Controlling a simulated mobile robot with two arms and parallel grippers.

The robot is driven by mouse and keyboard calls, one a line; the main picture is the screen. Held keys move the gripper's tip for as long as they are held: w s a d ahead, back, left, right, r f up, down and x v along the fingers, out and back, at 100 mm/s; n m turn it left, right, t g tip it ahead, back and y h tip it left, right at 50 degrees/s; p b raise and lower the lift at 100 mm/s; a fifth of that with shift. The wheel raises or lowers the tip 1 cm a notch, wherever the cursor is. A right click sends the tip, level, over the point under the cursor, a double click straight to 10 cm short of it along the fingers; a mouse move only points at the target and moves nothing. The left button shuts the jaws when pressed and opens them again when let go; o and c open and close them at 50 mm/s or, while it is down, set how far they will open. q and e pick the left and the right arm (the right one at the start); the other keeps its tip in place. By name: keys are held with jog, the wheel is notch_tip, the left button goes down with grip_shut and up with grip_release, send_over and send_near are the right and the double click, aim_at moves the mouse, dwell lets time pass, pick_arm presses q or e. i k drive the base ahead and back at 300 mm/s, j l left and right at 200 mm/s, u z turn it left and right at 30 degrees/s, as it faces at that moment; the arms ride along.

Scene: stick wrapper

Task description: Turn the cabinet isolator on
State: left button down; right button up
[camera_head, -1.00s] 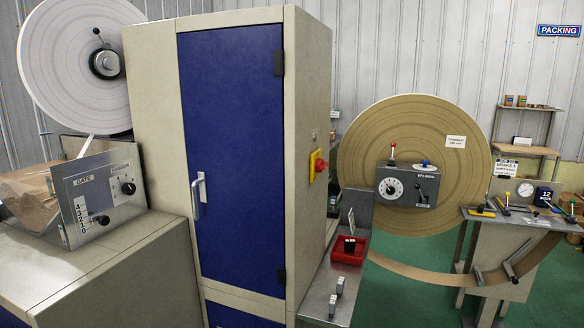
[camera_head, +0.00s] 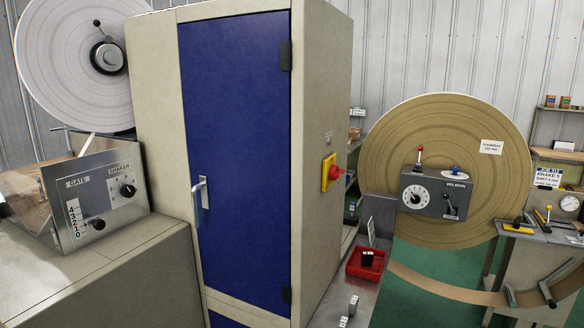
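The cabinet (camera_head: 165,150) is a tall beige box with a blue door (camera_head: 235,150) and a light door handle (camera_head: 202,194); the door is shut. The isolator (camera_head: 331,172) is a red rotary knob on a yellow plate on the cabinet's right side face, seen at a slant. A small label sits above it, too small to read. The knob's exact setting cannot be told from this angle. Neither of my grippers is in view.
A metal bench with a red tray (camera_head: 367,264) stands right of the cabinet, below the isolator. Behind it are a large brown reel (camera_head: 470,150) and a grey dial box (camera_head: 434,196). A gate and shaker panel (camera_head: 96,200) and a white reel (camera_head: 60,60) are at left.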

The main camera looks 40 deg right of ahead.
aim_at(335, 173)
jog(key=l+u, duration=0.2)
jog(key=l, duration=0.45)
jog(key=i+l+u, duration=0.2)
jog(key=l, duration=0.45)
jog(key=k+l+u, duration=0.15)
jog(key=l, duration=0.45)
jog(key=l+u, duration=0.2)
jog(key=l, duration=0.5)
jog(key=k+l+u, duration=0.2)
jog(key=l, duration=0.4)
